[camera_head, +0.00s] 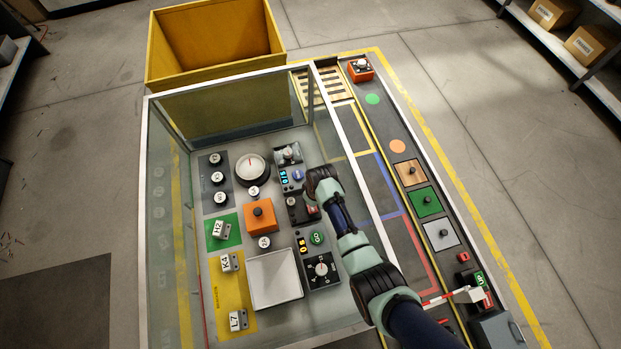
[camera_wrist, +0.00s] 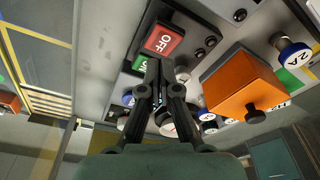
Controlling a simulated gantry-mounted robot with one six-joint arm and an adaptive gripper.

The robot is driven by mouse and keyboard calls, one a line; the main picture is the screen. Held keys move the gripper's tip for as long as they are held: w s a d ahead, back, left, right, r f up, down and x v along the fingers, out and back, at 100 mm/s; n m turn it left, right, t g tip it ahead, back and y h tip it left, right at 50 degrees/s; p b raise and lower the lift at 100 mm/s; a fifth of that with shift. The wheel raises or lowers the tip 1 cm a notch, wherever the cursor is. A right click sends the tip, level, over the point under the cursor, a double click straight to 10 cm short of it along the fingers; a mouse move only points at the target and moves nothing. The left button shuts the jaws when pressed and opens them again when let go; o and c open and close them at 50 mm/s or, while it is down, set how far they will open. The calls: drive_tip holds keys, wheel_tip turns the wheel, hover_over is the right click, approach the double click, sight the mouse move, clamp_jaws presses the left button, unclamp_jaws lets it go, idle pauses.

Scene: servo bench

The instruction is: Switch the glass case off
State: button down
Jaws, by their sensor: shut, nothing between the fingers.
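The glass case (camera_head: 172,215) has clear walls and a pale frame around a grey panel of controls. In the wrist view, a dark switch box on the panel has a red OFF button (camera_wrist: 163,41) and a green button (camera_wrist: 139,63) beside it, partly covered by my fingers. In the head view, the red button (camera_head: 313,210) shows just below the end of my arm. My gripper (camera_wrist: 158,68) is shut and empty, its fingertips close to the edge of the two buttons. I cannot tell whether they touch. The head view hides the fingertips.
An orange block (camera_head: 260,216) with a dark knob stands left of the switch box. A round gauge (camera_head: 251,168), a dial box (camera_head: 321,269) and a white tray (camera_head: 274,279) are also close. The case's right frame (camera_head: 352,165) runs under my arm.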

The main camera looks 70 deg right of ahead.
drive_tip(key=shift+f+b, duration=0.3)
drive_tip(key=shift+f, duration=1.7)
idle(0.9)
wheel_tip(320, 180, up, 7)
drive_tip(key=p, duration=0.7)
drive_tip(key=shift+r, duration=0.1)
idle(0.4)
